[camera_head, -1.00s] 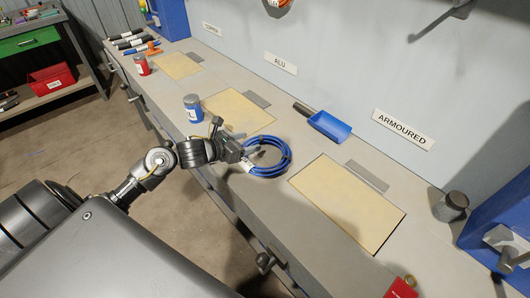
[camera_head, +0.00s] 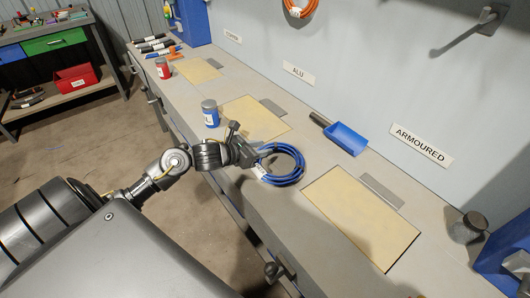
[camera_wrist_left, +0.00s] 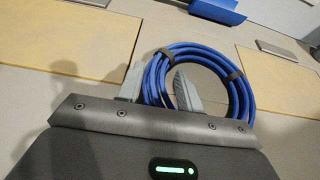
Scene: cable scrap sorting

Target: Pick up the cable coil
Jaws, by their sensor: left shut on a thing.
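The blue cable coil (camera_head: 288,179) is a ring of several turns with a dark tie and a small white tag. It is at the workbench, between two tan mats. My left gripper (camera_head: 257,155) comes in from the left and is shut on the coil's near-left side. In the left wrist view the coil (camera_wrist_left: 243,92) passes between the two grey fingers (camera_wrist_left: 160,88), and its far part stands out beyond them. I cannot tell whether the coil touches the bench. My right gripper is not in view.
Tan mats (camera_head: 360,218) and (camera_head: 262,119) lie on the bench on either side. A blue scoop (camera_head: 345,139), a blue can (camera_head: 210,113), a red can (camera_head: 162,68) and a dark jar (camera_head: 467,228) stand around. The wall bears an ARMOURED sign (camera_head: 421,146).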

